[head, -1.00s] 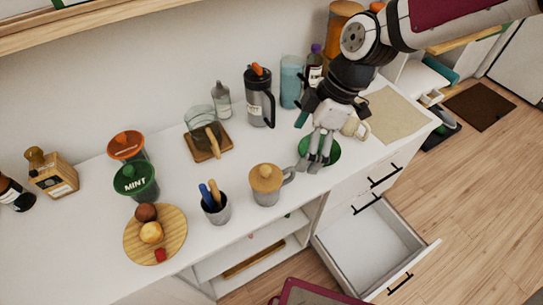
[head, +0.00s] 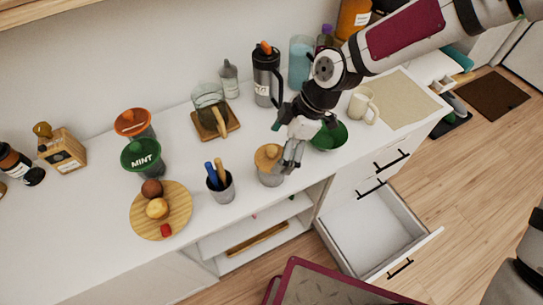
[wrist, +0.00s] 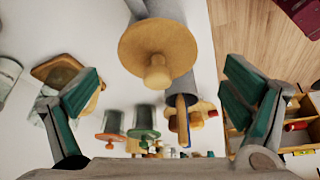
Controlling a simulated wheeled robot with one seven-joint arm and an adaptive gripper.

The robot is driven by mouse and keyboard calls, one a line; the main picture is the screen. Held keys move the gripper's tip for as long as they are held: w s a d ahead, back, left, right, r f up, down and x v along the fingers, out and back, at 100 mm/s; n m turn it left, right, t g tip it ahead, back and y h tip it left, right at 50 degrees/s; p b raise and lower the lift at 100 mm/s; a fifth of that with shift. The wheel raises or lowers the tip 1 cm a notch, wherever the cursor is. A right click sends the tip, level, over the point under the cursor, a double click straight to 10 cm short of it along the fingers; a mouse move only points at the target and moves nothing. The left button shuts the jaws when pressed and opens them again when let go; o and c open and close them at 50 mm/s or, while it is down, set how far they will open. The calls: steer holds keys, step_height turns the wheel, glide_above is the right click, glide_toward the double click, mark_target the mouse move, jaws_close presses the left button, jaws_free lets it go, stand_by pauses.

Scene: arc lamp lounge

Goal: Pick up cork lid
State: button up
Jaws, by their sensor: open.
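The round cork lid (head: 267,155) with its small knob sits on top of a grey mug (head: 270,178) near the front edge of the white counter. In the wrist view the lid (wrist: 150,45) is at the upper middle, between the open fingers sideways and beyond their tips. My gripper (head: 290,160) is beside the lid's right side in the head view, and its fingers hide the mug's handle. In the wrist view my gripper (wrist: 160,92) is open and empty, with green pads spread wide on both sides.
A cup with blue and wooden handles (head: 220,190) stands just left of the mug. A green bowl (head: 328,137) is behind my gripper to the right. A glass (head: 209,97) on a wooden coaster stands further back. An open drawer (head: 375,235) juts out below the counter.

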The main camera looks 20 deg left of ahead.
mark_target(276, 149)
steer(key=shift+x, duration=1.9)
steer(key=shift+a+r, duration=0.1)
steer(key=shift+a, duration=0.05)
steer(key=c, duration=1.1)
steer(key=shift+w, duration=0.1)
